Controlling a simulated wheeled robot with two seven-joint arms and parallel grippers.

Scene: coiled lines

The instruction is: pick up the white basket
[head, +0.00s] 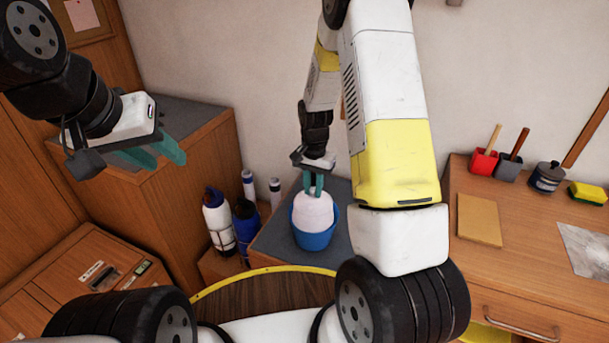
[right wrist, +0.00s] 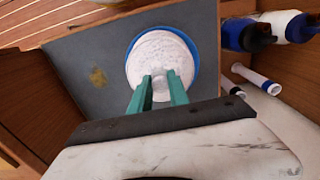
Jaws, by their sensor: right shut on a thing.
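A white, rounded, rough-surfaced thing, which I take for the white basket (head: 313,213), sits in a blue tub (head: 316,240) on a grey-topped stand. In the right wrist view the white basket (right wrist: 158,52) shows from above, with the rim of the blue tub (right wrist: 195,50) around it. My right gripper (head: 314,186) points down and is shut on the top of the white basket; its green fingers also show in the right wrist view (right wrist: 160,84). My left gripper (head: 158,154) is open and empty, over the wooden cabinet at the left.
White and blue bottles (head: 218,220) and white rolls (head: 248,186) stand left of the tub. A wall stands behind.

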